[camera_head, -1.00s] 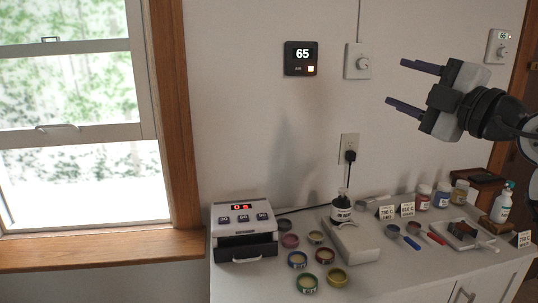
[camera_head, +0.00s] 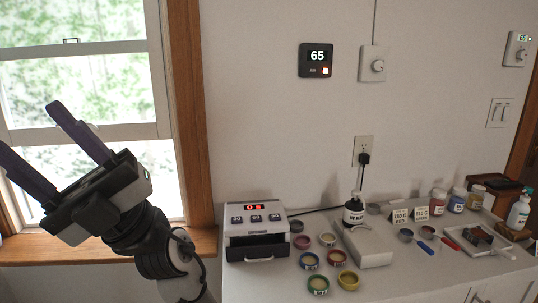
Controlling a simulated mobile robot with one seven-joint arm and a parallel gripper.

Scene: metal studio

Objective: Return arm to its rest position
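My gripper (camera_head: 52,140) is at the left of the head view, raised in front of the window. Its two dark fingers are spread apart and point up and to the left. Nothing is between them. The wrist and the lower arm link come up from the bottom edge of the picture. The gripper is well clear of the counter and touches nothing that I can see.
The white counter (camera_head: 400,285) holds a small white kiln-like box with a red display (camera_head: 255,233), several small round colour pots (camera_head: 318,284), a dark bottle (camera_head: 354,212), jars (camera_head: 457,200) and scoops. A wall display reading 65 (camera_head: 316,59) hangs above.

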